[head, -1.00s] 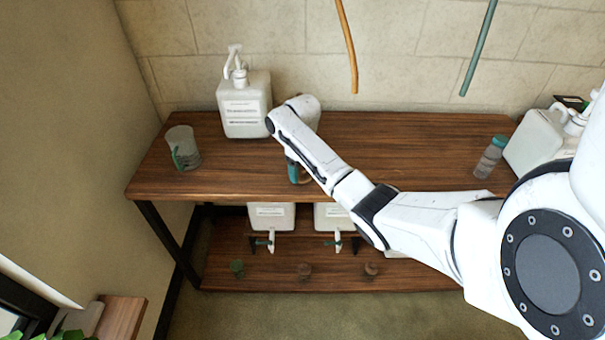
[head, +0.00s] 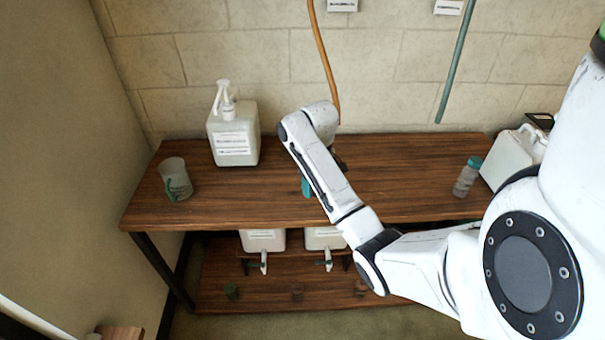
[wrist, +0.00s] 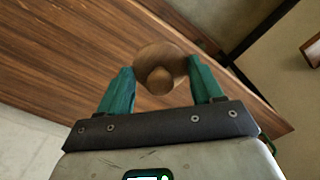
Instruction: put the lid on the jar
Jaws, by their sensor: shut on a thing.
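My gripper (wrist: 159,64) has its two teal fingers on either side of a round brown lid (wrist: 160,80) with a knob in its middle, and is shut on it. In the head view one teal finger (head: 306,187) shows over the wooden tabletop, left of my forearm, which hides the lid. I cannot make out the jar for sure; nothing shows clearly beneath the lid in the wrist view, and my arm covers part of the tabletop.
A white pump container (head: 233,140) and a clear beaker with a green handle (head: 175,180) stand at the left of the table (head: 240,200). A teal-capped bottle (head: 467,178) and a white canister (head: 512,158) stand at the right. Orange (head: 324,55) and green hoses (head: 457,60) hang behind.

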